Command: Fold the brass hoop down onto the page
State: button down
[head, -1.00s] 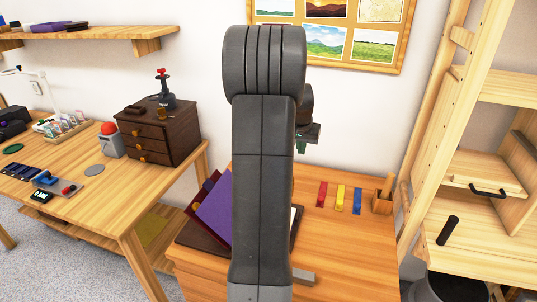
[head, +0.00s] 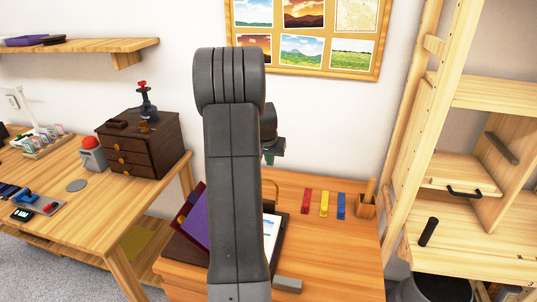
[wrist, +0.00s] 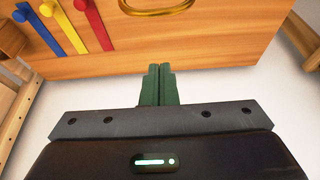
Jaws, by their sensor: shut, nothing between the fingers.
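The brass hoop (wrist: 157,8) shows in the wrist view at the top edge, cut off by the frame, as a rounded brass loop. In the head view a thin brass arc (head: 276,184) rises above the desk beside my arm; most of it is hidden. The white page (head: 270,228) lies on the dark board (head: 277,247), partly behind my arm. My gripper (head: 269,159) is above the desk's back area. Its green fingers (wrist: 158,84) are shut together with nothing between them, apart from the hoop.
A purple and maroon folder (head: 196,222) leans left of the page. Red (head: 306,202), yellow (head: 325,204) and blue (head: 341,206) strips lie to the right, beside a wooden pen cup (head: 366,206). A grey block (head: 288,284) is at the front. Wooden shelving (head: 475,225) stands right.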

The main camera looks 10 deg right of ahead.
jog(key=shift+s+a+f+p, duration=0.15)
jog(key=shift+s+f, duration=0.25)
jog(key=shift+f, duration=0.25)
jog(key=shift+s+a+f+p, duration=0.1)
jog(key=shift+s+a+f, duration=0.1)
jog(key=shift+s+f, duration=0.35)
jog(key=shift+s+a+f+p, duration=0.15)
jog(key=shift+s+f, duration=0.1)
jog(key=shift+f, duration=0.5)
jog(key=shift+s+f+b, duration=0.1)
jog(key=shift+f+b, duration=0.05)
jog(key=shift+b, duration=0.6)
jog(key=shift+s+t, duration=0.1)
jog(key=shift+t, duration=0.2)
jog(key=shift+s+a+b, duration=0.1)
jog(key=shift+b, duration=0.5)
